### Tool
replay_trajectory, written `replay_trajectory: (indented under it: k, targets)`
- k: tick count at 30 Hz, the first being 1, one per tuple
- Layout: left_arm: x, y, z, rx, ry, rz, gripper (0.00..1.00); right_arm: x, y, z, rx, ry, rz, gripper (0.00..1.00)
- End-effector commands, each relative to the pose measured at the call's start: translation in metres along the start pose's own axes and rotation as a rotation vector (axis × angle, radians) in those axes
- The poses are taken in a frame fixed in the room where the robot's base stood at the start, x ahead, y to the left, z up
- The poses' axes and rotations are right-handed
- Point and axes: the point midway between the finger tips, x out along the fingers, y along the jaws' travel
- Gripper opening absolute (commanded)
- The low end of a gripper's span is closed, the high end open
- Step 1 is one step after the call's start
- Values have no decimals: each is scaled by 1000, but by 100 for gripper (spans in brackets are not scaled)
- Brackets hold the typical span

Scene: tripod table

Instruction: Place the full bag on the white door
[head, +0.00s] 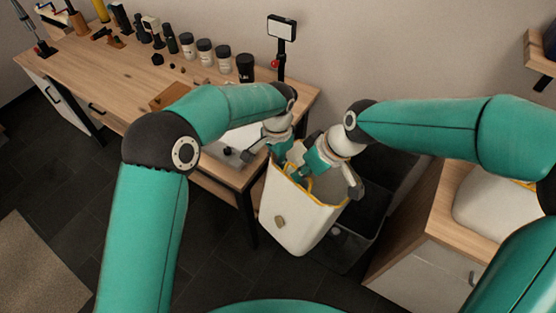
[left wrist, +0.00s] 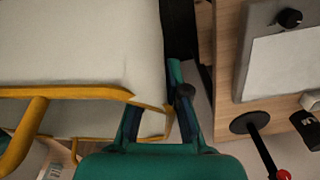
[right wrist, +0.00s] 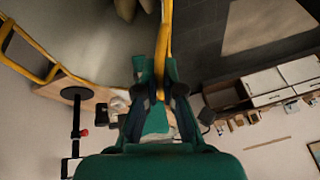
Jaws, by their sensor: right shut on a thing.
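The bag (head: 300,222) is off-white with a yellow rim and yellow handles and hangs tilted in the middle of the head view. Its contents are hidden. My right gripper (head: 308,170) is at its opening, shut on a yellow strap of the bag; the strap (right wrist: 165,40) runs between its fingers in the right wrist view. My left gripper (head: 276,150) is at the bag's left rim. In the left wrist view its fingers (left wrist: 158,122) are apart, with the yellow edge close by. A white door with a handle (head: 425,278) is on the wooden cabinet at lower right.
A dark bin (head: 362,215) stands behind the bag. The wooden workbench (head: 130,85) at left carries jars, tools and a small screen on a stand (head: 281,28). Another white panel (head: 50,105) is under its left end. A white container (head: 492,210) sits on the right cabinet.

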Motion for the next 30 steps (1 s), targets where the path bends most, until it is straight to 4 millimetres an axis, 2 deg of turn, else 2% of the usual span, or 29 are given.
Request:
replay_trajectory:
  k: [11,12,17,26,30]
  targets:
    - [-1,3,-1,3,-1,5,0,-1,1,-3,-2,9,5,0]
    - [-2,4,-1,3,0,5,0,-1,1,-3,-2,9,5,10]
    - [-2,3,-1,2,0,4,0,-1,1,-2,-1,7,4,36]
    - [-2,1,-1,0,1,2,0,-1,0,-1,0,4,2,36]
    - [-2,1,-1,0,2,2,0,-7,1,-2,0,5,3,36]
